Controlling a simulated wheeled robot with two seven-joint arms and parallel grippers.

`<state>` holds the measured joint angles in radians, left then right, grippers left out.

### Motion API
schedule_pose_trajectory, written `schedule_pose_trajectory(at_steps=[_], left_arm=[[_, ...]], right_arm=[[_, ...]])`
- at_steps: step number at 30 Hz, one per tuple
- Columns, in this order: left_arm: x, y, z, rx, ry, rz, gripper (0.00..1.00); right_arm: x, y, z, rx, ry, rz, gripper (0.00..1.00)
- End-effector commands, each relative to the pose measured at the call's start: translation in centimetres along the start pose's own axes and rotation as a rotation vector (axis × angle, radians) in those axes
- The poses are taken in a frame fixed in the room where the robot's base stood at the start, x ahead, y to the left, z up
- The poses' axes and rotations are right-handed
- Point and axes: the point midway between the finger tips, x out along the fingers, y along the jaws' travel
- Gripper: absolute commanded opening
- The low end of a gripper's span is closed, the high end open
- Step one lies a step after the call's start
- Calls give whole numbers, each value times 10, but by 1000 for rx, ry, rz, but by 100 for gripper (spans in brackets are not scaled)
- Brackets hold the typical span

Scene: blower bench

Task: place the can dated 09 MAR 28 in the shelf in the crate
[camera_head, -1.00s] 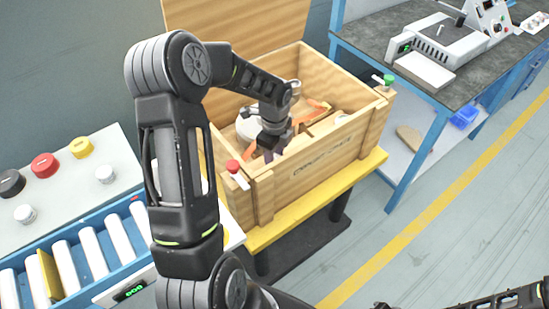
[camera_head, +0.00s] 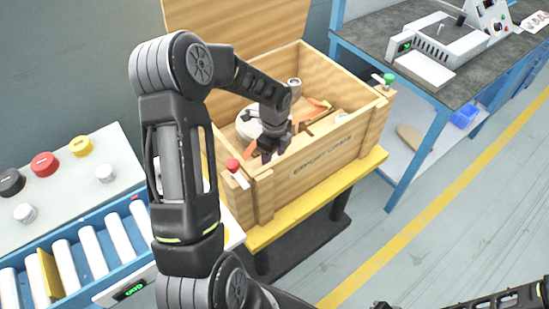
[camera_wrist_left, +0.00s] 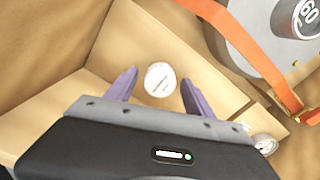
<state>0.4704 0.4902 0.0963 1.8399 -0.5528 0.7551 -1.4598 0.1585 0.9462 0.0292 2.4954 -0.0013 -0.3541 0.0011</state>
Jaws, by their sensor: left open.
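The wooden crate (camera_head: 322,163) stands on a yellow-edged stand in the head view. My left gripper (camera_head: 268,155) reaches down into its near left part. In the left wrist view the left gripper (camera_wrist_left: 160,88) is open, fingers apart. The round pale top of a can (camera_wrist_left: 160,79) shows between the fingertips, apart from both; faint print on it is too small to read. Another can top (camera_wrist_left: 265,143) is partly visible at lower right. In the head view a can (camera_head: 294,87) stands near the crate's back. I cannot read any date. No shelf is clearly identifiable.
A white round weight marked 60 (camera_wrist_left: 272,35) with an orange strap (camera_wrist_left: 250,50) lies in the crate. Wooden dividers split the crate. A red-capped clamp (camera_head: 234,168) and a green-capped one (camera_head: 387,80) sit at its rim. A roller conveyor (camera_head: 85,255) is at left.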

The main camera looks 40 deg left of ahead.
Motion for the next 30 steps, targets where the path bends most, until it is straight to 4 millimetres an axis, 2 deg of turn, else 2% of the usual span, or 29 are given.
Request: schedule_pose_trajectory(at_steps=[5,8,21,25,30], left_arm=[[-8,0,0,-1,-1,-1,61],[-21,-1,1,-1,-2,-4,61],[-106,-1,0,-1,-1,-4,61],[-119,0,0,1,-1,-2,61],[-123,0,0,1,0,0,61]], right_arm=[[-1,0,0,0,0,0,0],[0,0,0,0,0,0,0],[4,2,0,0,0,0,0],[4,2,0,0,0,0,0],[4,2,0,0,0,0,0]])
